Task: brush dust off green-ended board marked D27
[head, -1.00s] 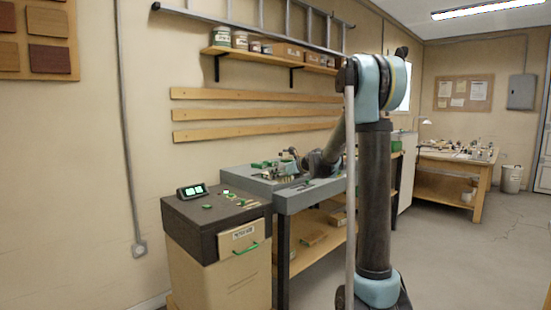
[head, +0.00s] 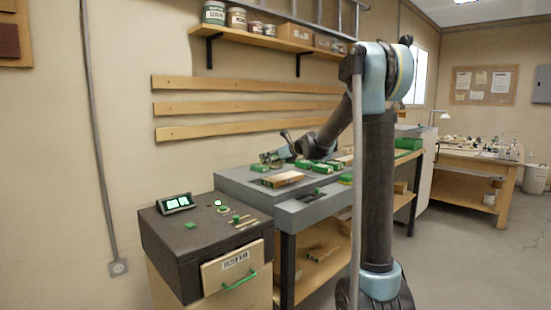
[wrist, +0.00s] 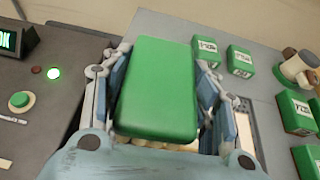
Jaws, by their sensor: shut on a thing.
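My gripper (wrist: 160,95) is shut on a green block (wrist: 160,85) with a pale, ribbed edge under it, which looks like a brush with bristles. The block covers what lies beneath it. Several green-ended pieces with white labels lie on the grey bench to the right in the wrist view, such as one at the top (wrist: 207,47) and one at the right (wrist: 297,110). I cannot read any label surely as D27. In the head view my gripper (head: 275,157) is over the bench's left end, small and partly hidden by my arm.
A dark-topped cabinet (head: 190,235) with a lit display (head: 175,203), green buttons and a drawer (head: 230,268) stands left of the bench (head: 300,212). A wooden block (head: 282,179) lies on the bench.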

